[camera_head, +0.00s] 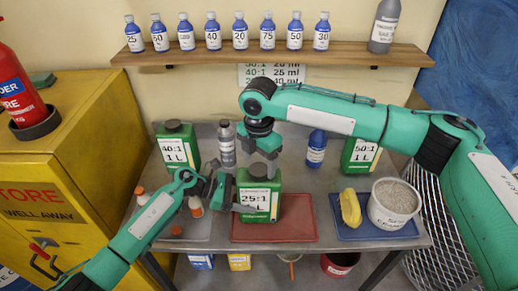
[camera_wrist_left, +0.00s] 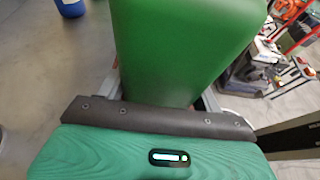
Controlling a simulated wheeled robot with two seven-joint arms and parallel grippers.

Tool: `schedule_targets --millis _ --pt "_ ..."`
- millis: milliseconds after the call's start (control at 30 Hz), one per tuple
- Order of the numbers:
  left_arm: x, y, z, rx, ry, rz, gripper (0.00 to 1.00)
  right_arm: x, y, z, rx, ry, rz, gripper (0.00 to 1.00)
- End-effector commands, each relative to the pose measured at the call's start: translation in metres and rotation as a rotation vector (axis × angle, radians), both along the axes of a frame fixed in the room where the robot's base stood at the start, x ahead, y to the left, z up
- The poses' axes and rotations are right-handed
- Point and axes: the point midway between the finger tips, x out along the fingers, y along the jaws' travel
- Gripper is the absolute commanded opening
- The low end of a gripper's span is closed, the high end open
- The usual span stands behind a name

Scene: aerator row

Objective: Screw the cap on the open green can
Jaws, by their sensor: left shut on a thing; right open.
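A green can labelled 25:1 (camera_head: 259,205) stands upright at the red tray in the middle of the bench. My left gripper (camera_head: 236,196) comes in from the left and is shut on it. The can's green side (camera_wrist_left: 185,45) fills the middle of the left wrist view. A dark round piece (camera_head: 258,170) shows on top of the can; I cannot tell whether it is the cap or the bare neck. My right gripper (camera_head: 262,154) is open, pointing down just above the can's top. It partly hides that area.
Green cans labelled 40:1 (camera_head: 177,148) and 50:1 (camera_head: 360,155) stand at the back. A grey bottle (camera_head: 226,145) and a blue bottle (camera_head: 316,149) stand between them. The red tray (camera_head: 300,230) is clear at right. A blue tray holds a yellow object (camera_head: 350,208) and a white bucket (camera_head: 393,205).

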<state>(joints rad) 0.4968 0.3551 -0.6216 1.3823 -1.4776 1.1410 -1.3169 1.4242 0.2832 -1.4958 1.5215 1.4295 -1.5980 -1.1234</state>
Motion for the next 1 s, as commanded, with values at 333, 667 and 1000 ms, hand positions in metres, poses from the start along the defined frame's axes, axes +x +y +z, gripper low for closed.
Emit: schedule_targets --millis 333,667,1000 --pt "0.001 0.0 0.001 -0.002 -0.001 0.001 0.04 0.0 0.0 -0.019 0.0 -0.001 0.0 0.7" --pt "0.001 0.0 0.001 -0.002 0.0 0.001 0.04 0.0 0.0 -0.018 0.001 -0.001 0.0 0.38" --pt "0.001 0.0 0.001 -0.002 -0.001 0.001 0.04 0.0 0.0 -0.018 0.001 -0.001 -0.003 0.23"
